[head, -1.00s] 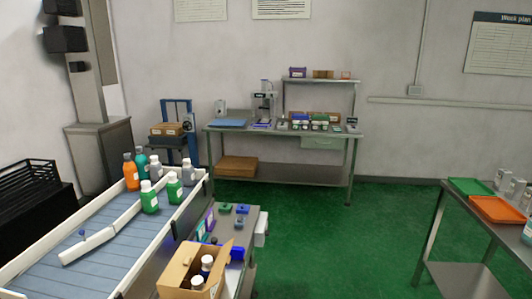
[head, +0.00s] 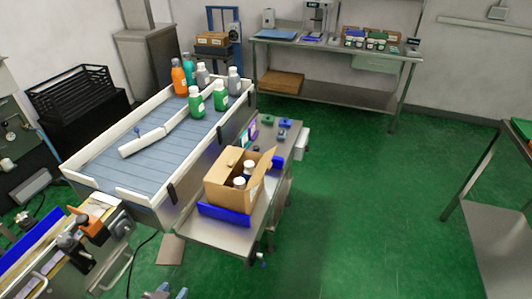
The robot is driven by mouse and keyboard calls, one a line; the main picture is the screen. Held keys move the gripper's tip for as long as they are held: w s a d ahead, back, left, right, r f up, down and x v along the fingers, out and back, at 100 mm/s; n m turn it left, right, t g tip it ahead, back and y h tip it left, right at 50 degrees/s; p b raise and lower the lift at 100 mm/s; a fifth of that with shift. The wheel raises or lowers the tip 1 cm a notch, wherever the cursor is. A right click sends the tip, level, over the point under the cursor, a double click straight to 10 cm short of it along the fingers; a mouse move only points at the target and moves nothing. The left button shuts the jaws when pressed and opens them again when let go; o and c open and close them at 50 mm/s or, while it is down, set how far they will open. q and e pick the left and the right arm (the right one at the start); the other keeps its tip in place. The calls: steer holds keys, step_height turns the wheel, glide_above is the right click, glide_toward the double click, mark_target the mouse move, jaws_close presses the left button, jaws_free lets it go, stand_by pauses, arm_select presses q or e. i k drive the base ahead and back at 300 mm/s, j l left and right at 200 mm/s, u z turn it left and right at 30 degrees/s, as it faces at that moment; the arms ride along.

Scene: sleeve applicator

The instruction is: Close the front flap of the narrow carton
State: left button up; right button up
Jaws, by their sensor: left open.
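The brown carton (head: 222,193) stands open on a small steel table (head: 205,232), in the middle of the head view. White-capped bottles (head: 240,182) stand inside it. One flap (head: 266,168) stands up and outward at its right side; I cannot tell the state of every other flap. My left gripper (head: 166,293) is open at the bottom edge of the view, mostly cut off. It is apart from the carton, below and to the left of it. My right gripper is not in view.
A blue bar (head: 223,214) lies along the carton's near side. A conveyor (head: 140,170) with several bottles runs left of the table. A machine with an orange part (head: 93,222) stands at the lower left. Green floor is open to the right (head: 360,190).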

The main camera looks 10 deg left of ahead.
mark_target(264, 165)
steer(key=l+u, duration=0.2)
steer(key=u, duration=0.2)
steer(key=k+l+u, duration=0.1)
steer(key=l+u, duration=0.15)
steer(key=u, duration=0.2)
steer(key=k+l+u, duration=0.15)
steer(key=l, duration=0.25)
steer(key=k+l+u, duration=0.15)
steer(key=k+l, duration=0.25)
steer(key=l, duration=0.15)
steer(key=k+l, duration=0.25)
steer(key=l, duration=0.2)
steer(key=u, duration=0.05)
